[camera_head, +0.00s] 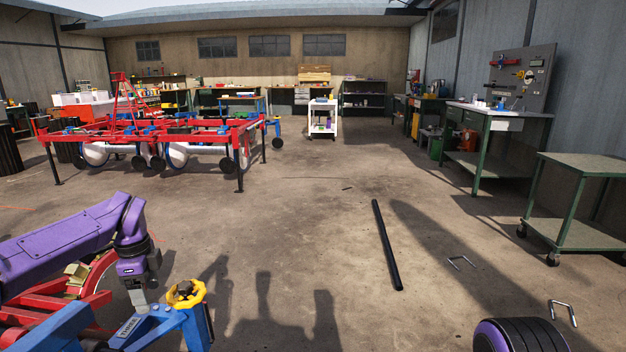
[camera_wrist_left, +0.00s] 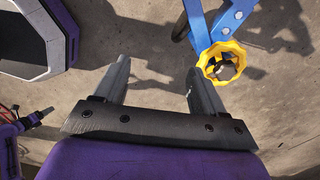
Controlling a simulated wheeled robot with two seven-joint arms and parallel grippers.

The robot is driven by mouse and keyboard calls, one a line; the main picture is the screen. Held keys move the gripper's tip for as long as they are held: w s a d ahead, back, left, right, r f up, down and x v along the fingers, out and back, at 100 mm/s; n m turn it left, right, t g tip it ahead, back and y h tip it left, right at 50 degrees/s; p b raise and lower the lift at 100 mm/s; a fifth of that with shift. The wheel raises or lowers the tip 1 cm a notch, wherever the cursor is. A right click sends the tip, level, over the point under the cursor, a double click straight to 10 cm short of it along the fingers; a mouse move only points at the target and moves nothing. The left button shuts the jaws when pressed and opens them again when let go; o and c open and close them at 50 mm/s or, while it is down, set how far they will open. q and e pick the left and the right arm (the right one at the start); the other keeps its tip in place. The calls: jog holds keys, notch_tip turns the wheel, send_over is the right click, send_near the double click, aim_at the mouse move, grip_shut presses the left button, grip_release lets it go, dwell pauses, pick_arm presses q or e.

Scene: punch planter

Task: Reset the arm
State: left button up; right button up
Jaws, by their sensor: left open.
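My left arm (camera_head: 60,245) is purple and reaches in from the left in the head view, with its wrist bent down. My left gripper (camera_head: 140,303) points at the floor, just left of a yellow hand knob (camera_head: 185,293) on a blue bracket (camera_head: 160,328). In the left wrist view, the two grey fingers (camera_wrist_left: 160,75) stand wide apart with bare floor between them. The yellow knob (camera_wrist_left: 221,63) is just beyond the right finger, outside the jaws; any contact cannot be told. My right gripper is not in view.
Red machine parts (camera_head: 70,295) lie beneath my left arm. A large red planter frame (camera_head: 160,130) stands farther back at left. A black bar (camera_head: 386,245) and metal U-shaped pieces (camera_head: 460,262) lie on the floor. A green cart (camera_head: 575,235) stands at right. The middle floor is open.

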pick_arm(q)
jog(key=s+d+f+m+t+y, duration=0.2)
jog(key=f+m, duration=0.5)
jog(key=m, duration=0.3)
jog(key=s+d+f+m+t+y, duration=0.1)
jog(key=d+f+m+t+y, duration=0.15)
jog(key=f+m, duration=0.55)
jog(key=s+d+f+m+t+y, duration=0.25)
jog(key=f+m, duration=0.25)
jog(key=m, duration=0.8)
jog(key=s+d+f+m+h, duration=0.35)
jog(key=s+f+m, duration=0.65)
jog(key=s+m, duration=0.45)
jog(key=s+a+f+m+g, duration=0.1)
jog(key=s+a+m+g, duration=0.1)
jog(key=s, duration=0.7)
jog(key=s+a+f+m+g, duration=0.2)
jog(key=s+m, duration=0.1)
jog(key=s, duration=0.6)
notch_tip(320, 180, up, 22)
jog(key=p, duration=2.2)
jog(key=shift+d+r+p, duration=0.2)
jog(key=shift+d+p, duration=0.1)
